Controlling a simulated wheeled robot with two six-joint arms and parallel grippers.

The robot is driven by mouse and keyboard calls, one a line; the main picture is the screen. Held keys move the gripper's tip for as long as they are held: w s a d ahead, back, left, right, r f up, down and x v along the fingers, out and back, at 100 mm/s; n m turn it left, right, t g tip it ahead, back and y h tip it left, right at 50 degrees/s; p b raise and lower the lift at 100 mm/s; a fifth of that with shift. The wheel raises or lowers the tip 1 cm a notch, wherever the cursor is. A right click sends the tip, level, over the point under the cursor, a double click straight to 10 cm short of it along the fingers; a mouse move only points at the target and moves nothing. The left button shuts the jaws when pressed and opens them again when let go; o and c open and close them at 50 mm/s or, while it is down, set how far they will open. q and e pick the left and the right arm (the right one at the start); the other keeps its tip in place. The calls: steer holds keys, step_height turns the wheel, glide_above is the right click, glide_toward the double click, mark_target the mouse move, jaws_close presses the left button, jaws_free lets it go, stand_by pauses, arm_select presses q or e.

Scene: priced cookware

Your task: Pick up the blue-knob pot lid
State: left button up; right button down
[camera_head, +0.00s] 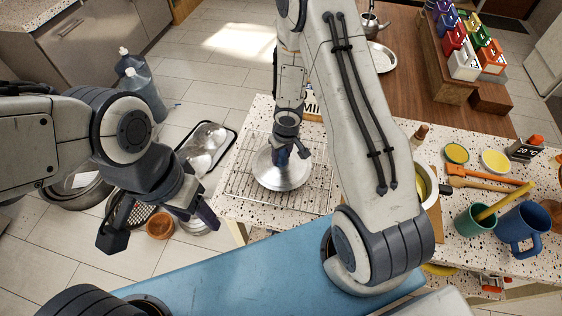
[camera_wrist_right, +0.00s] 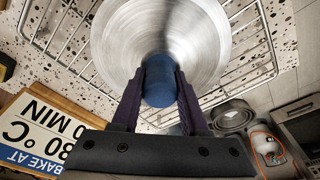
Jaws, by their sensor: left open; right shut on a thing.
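The pot lid (camera_head: 282,172) is a round, brushed silver disc over the wire rack on the speckled counter. In the right wrist view the lid (camera_wrist_right: 118,40) fills the upper middle, and its blue knob (camera_wrist_right: 158,80) sits between the fingers. My right gripper (camera_head: 291,150) is shut on the knob from above; its fingers also show in the right wrist view (camera_wrist_right: 158,92). I cannot tell whether the lid touches the rack. My left gripper (camera_head: 160,232) is open and empty at the left, above the floor, well away from the lid.
The wire rack (camera_head: 240,180) lies on the counter (camera_head: 262,112). A sign (camera_wrist_right: 40,135) reading "BAKE AT" stands close by. A green cup (camera_head: 474,220), a blue mug (camera_head: 522,226) and utensils crowd the right side. Pans and a terracotta pot (camera_head: 159,226) are on the floor at left.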

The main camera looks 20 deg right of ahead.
steer(key=shift+r, duration=0.1)
steer(key=shift+r+p, duration=0.5)
steer(key=shift+p, duration=0.15)
step_height(320, 180, up, 3)
steer(key=p, duration=0.3)
steer(key=s+d+r+p, duration=0.4)
steer(key=d+r+p, duration=0.1)
steer(key=d, duration=0.5)
steer(key=shift+s+d+r, duration=0.25)
steer(key=shift+s+r, duration=0.1)
steer(key=shift+r, duration=0.5)
